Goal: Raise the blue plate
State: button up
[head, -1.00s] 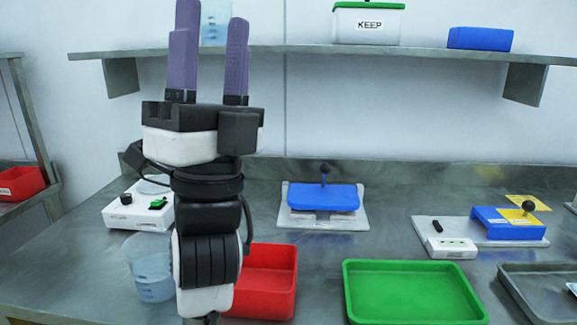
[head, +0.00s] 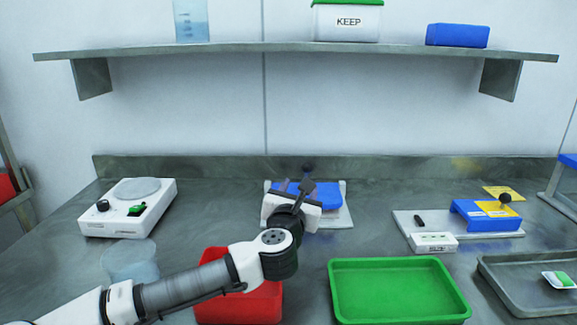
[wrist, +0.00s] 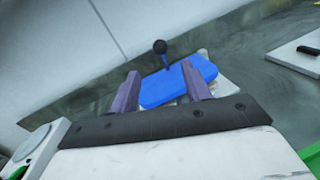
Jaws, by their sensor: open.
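The blue plate (head: 322,197) lies at the back middle of the bench on a pale base (head: 338,218), partly hidden behind my gripper in the head view. A dark ball-topped knob (head: 308,168) stands at its back edge. In the wrist view the blue plate (wrist: 165,88) shows ahead of and between my fingers, with the black knob (wrist: 160,47) beyond it. My gripper (wrist: 160,88) is open, its two purple fingers apart with nothing between them. In the head view my gripper (head: 296,187) is in front of the plate. I cannot tell whether it touches the plate.
A red bin (head: 240,302) and a green tray (head: 400,262) stand in front. A white hotplate-like device (head: 128,215) and a clear beaker (head: 130,262) are left. Another blue fixture (head: 487,218) and a grey tray (head: 515,300) are right. A shelf (head: 280,50) spans above.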

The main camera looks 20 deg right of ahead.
aim_at(307, 169)
jog(key=p+x, duration=0.2)
jog(key=x, duration=1.1)
jog(key=shift+w+d+f, duration=0.1)
jog(key=shift+w, duration=0.3)
grip_shut()
